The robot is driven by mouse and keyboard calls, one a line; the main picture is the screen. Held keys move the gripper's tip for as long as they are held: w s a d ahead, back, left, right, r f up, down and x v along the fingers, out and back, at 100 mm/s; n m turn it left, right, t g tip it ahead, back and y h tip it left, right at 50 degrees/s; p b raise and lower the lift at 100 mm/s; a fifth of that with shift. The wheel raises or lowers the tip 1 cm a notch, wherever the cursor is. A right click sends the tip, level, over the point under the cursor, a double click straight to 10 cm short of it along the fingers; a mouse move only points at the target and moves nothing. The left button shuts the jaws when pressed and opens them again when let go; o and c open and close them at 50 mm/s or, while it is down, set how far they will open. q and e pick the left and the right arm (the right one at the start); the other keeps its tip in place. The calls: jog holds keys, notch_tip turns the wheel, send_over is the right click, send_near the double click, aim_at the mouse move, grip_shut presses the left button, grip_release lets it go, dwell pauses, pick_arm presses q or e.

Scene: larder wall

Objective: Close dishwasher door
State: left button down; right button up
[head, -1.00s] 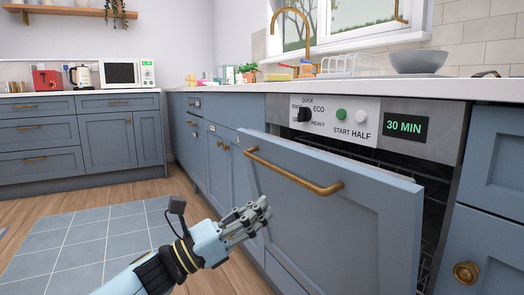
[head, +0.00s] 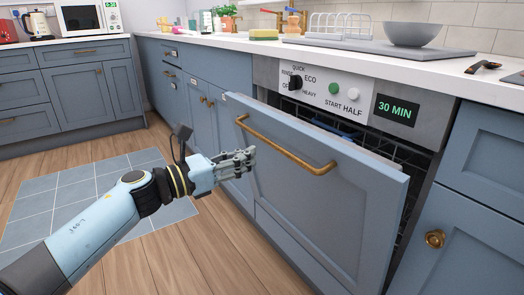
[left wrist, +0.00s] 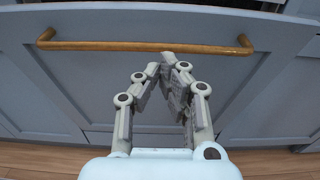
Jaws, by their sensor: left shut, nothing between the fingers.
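The dishwasher door (head: 318,205) is a blue-grey panel with a brass bar handle (head: 285,147). It is tilted part open, with a dark gap between its top edge and the dishwasher's control panel (head: 325,92). My left gripper (head: 250,155) is shut and empty at the left side of the door, below and left of the handle. In the left wrist view the closed fingertips (left wrist: 168,60) point at the door front, just below the handle (left wrist: 145,46). I cannot tell whether they touch the door. My right gripper is not in view.
A blue tiled mat (head: 100,195) lies on the wooden floor to the left. The worktop (head: 400,55) above carries a dish rack (head: 340,25) and a grey bowl (head: 411,33). A drawer and cupboard with a brass knob (head: 435,239) stand right of the dishwasher.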

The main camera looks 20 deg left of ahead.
aim_at(288, 134)
pick_arm(q)
jog(key=x, duration=0.4)
jog(key=shift+w+d, duration=0.2)
jog(key=shift+w, duration=0.1)
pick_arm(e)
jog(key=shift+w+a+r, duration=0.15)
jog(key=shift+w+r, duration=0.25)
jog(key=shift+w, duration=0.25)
